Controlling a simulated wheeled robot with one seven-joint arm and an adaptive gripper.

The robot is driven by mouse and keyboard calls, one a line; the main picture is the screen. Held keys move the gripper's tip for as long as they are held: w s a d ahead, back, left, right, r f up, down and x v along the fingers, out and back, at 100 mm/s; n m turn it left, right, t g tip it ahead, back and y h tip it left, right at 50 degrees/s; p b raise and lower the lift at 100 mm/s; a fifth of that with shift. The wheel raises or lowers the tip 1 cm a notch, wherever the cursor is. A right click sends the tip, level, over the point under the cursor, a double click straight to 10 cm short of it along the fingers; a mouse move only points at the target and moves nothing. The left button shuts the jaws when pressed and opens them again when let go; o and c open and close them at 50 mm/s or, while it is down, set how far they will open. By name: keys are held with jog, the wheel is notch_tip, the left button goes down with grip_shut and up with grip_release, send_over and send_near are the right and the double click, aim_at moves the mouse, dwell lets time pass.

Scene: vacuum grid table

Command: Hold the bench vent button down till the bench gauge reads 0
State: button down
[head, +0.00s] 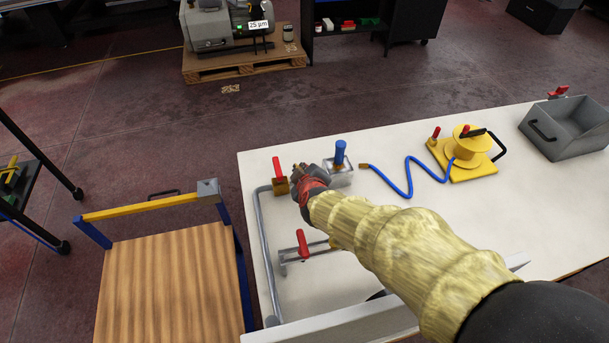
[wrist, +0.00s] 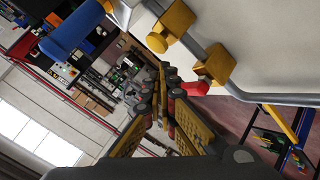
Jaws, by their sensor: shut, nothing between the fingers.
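My gripper (head: 300,172) is over the left end of the white bench (head: 330,293), by a pipe fitting with a red lever (head: 277,168). In the wrist view my gripper (wrist: 164,72) has its fingers together and empty. A brass fitting with a round knob (wrist: 157,42) sits on the grey pipe there, just above the fingertips in the picture, and may be the vent button; I cannot be sure. A gap or contact between fingertips and knob cannot be told. No bench gauge face can be made out; my arm covers part of the bench.
A blue-handled device (head: 340,155) stands right of my gripper. Another red lever (head: 302,243) is nearer. A grey bin (head: 568,125) stands far right. A wooden-topped cart (head: 165,285) is left. A pump displays 25 µm (head: 259,25).

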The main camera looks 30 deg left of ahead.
jog(key=shift+w+d+f, duration=0.1)
jog(key=shift+w+f, duration=0.3)
jog(key=shift+f, duration=0.15)
jog(key=shift+b, duration=0.3)
